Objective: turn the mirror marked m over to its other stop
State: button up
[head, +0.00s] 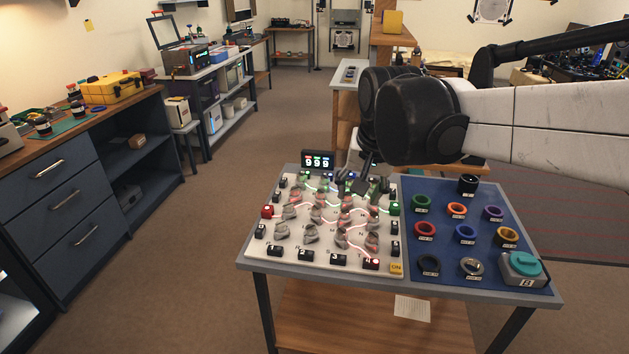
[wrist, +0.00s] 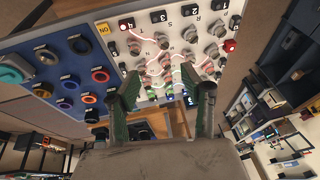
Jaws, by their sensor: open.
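The white mirror board (head: 262,247) carries a grid of small mirrors on grey knobs, several showing in the head view (head: 310,233) and in the wrist view (wrist: 191,28). Their letters are too small to read surely, so I cannot tell which mirror is m. Glowing beam lines zigzag between the mirrors. My gripper (head: 368,187) is over the far right part of the board. In the wrist view my gripper (wrist: 168,84) is open, its two green-sided fingers apart with nothing held between them. My gripper hides part of the far rows.
A blue panel (head: 435,267) with several coloured rings, such as a red ring (head: 424,229), lies to the board's right. A teal-topped block (head: 522,265) sits at its corner. A display reading 999 (head: 318,160) stands at the far edge. A yellow switch (head: 396,268) is at the near edge.

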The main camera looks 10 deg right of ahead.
jog(key=w+d+f+m+g+p, duration=0.1)
jog(key=w+d+m+g, duration=0.15)
jog(key=w, duration=0.75)
jog(key=m+g, duration=0.2)
jog(key=m, duration=0.2)
send_near(345, 211)
jog(key=shift+n+t, duration=0.25)
notch_tip(345, 211, down, 9)
jog(key=shift+s+d+f, duration=0.1)
jog(key=shift+s+f, duration=0.05)
jog(key=shift+f, duration=0.1)
grip_shut()
